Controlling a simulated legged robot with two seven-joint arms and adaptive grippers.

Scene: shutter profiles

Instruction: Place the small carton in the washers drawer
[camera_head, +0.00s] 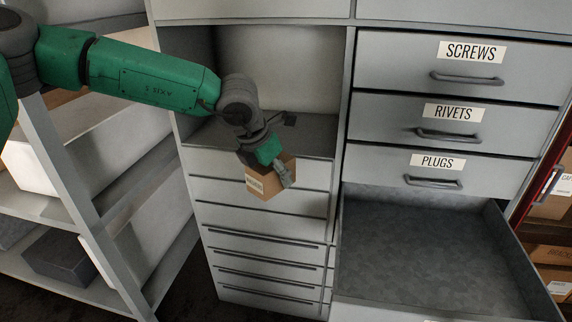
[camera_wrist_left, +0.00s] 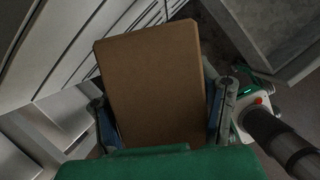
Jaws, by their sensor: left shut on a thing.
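A small brown carton (camera_head: 268,184) with a white label is held by my left gripper (camera_head: 281,172), in front of the cabinet's left column. In the left wrist view the carton (camera_wrist_left: 152,85) fills the middle, with a finger of my left gripper (camera_wrist_left: 155,125) on each side of it. An open, empty drawer (camera_head: 430,250) is pulled out at the lower right, below the drawer labelled PLUGS (camera_head: 432,172). The label on the open drawer's front is out of view. The carton is left of this drawer, apart from it. My right gripper is not in view.
Closed drawers labelled SCREWS (camera_head: 470,70) and RIVETS (camera_head: 450,124) are above. An open cubby (camera_head: 280,75) is behind my left arm. A shelf rack (camera_head: 75,200) stands at the left, and another with brown boxes (camera_head: 550,210) at the right edge.

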